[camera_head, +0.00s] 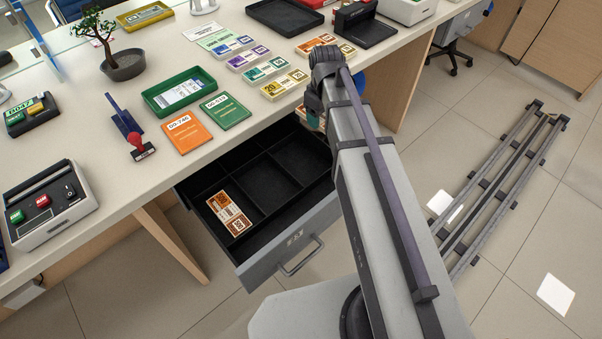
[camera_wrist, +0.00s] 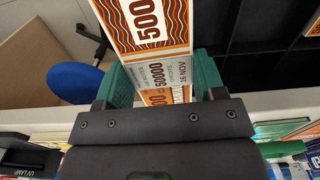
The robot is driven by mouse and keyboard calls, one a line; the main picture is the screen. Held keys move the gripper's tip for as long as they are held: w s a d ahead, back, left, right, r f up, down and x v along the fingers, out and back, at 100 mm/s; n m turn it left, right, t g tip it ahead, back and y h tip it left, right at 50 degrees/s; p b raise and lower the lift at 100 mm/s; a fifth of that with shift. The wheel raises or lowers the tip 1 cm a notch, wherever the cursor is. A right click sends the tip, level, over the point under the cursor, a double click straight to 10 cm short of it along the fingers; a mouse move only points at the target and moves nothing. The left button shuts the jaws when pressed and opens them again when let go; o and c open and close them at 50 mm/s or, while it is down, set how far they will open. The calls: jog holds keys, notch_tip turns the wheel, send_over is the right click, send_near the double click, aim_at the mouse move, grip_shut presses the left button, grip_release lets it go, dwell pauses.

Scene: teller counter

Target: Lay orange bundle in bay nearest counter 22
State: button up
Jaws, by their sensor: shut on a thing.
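In the wrist view my gripper (camera_wrist: 162,80) has its teal fingers closed on both sides of an orange bundle (camera_wrist: 150,28), printed 500 and wrapped with a white band. In the head view my arm hides most of the gripper and the bundle, above the drawer's far right. The open black drawer (camera_head: 322,228) has several divided bays. An orange-brown bundle (camera_head: 230,213) lies in its front left bay; other visible bays look empty. Part of the drawer (camera_wrist: 265,50) shows beneath the held bundle in the wrist view. I cannot read a counter number 22.
The counter (camera_head: 80,130) above the drawer bears purple bundles (camera_head: 247,57), teal bundles (camera_head: 266,70), yellow bundles (camera_head: 284,84) and orange bundles (camera_head: 322,44). A green tray (camera_head: 179,92), an orange booklet (camera_head: 187,132) and a stamp (camera_head: 140,147) stand along it. A blue chair (camera_wrist: 78,82) is near the gripper.

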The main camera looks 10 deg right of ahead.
jog(key=b, duration=0.4)
send_over(302, 163)
notch_tip(302, 163, down, 6)
jog(key=shift+m, duration=0.3)
notch_tip(302, 163, down, 10)
jog(key=b, duration=1)
jog(key=shift+f+b, duration=0.15)
jog(key=shift+b, duration=0.15)
jog(key=shift+r, duration=0.3)
jog(key=shift+f, duration=0.25)
jog(key=o, duration=1)
jog(key=shift+c, duration=0.2)
notch_tip(302, 163, up, 13)
jog(key=p, duration=1.3)
jog(key=s+m, duration=0.5)
jog(key=s, duration=0.8)
notch_tip(302, 163, up, 18)
jog(key=p, duration=1.7)
jog(key=shift+w+f+p, duration=0.2)
jog(key=shift+w+p, duration=0.1)
jog(key=shift+p, duration=0.05)
